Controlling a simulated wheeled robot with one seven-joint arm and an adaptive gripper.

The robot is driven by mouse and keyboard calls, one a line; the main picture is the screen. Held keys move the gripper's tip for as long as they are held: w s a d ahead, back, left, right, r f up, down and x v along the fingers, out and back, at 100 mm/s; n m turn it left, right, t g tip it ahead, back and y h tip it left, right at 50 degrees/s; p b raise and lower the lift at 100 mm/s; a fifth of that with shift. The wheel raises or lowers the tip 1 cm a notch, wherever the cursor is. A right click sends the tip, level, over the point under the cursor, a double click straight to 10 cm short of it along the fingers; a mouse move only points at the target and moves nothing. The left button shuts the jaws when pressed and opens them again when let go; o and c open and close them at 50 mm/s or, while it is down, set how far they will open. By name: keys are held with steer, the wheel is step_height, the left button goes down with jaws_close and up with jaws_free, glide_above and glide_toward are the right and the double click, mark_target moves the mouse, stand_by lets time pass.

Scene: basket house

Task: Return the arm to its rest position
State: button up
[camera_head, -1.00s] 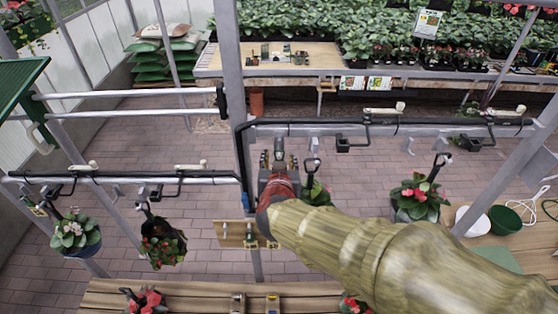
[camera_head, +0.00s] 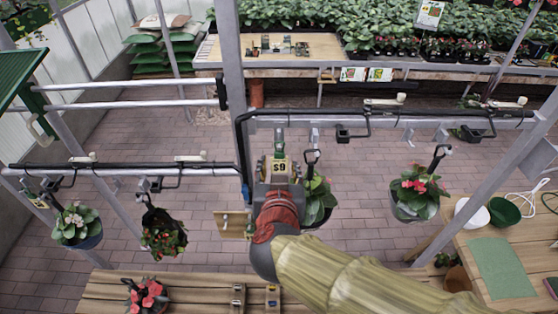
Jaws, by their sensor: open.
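My arm, in a yellowish sleeve, reaches up from the lower right to a red and grey wrist. My gripper (camera_head: 281,152) is at the end of it, near the middle of the view, in front of the horizontal rail. It is open, and I see nothing held in it. A hanging potted plant (camera_head: 318,204) is just right of the wrist and partly hidden by it.
Plants hang from the left rail (camera_head: 115,171) and right rail (camera_head: 400,122). A metal post (camera_head: 230,80) stands left of the gripper. A wooden bench (camera_head: 190,287) is in front; a side table (camera_head: 485,232) is right. Brick floor (camera_head: 150,120) lies open behind.

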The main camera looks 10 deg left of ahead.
steer(key=s+a+f+n+g+y, duration=0.25)
steer(key=s+a+g+y, duration=0.2)
steer(key=s+a, duration=0.45)
steer(key=s+d+f+g+y+b, duration=0.1)
steer(key=s+f+g+b, duration=0.2)
steer(key=s+f+b, duration=0.15)
steer(key=d+f+m+h+b, duration=0.1)
steer(key=d+f+h+b, duration=0.1)
steer(key=d+f+b, duration=0.6)
steer(key=s+d+f+m+h+b, duration=0.1)
steer(key=d+f+b, duration=0.7)
steer(key=d, duration=0.9)
steer(key=s+d+f+m+h+b, duration=0.1)
steer(key=d+f+m+h+b, duration=0.2)
steer(key=d, duration=1)
step_height(320, 180, down, 6)
steer(key=h+b, duration=0.2)
steer(key=b, duration=0.3)
steer(key=shift+r+b, duration=0.15)
steer(key=shift+b, duration=0.2)
steer(key=shift+a+h, duration=0.1)
steer(key=shift+h, duration=0.15)
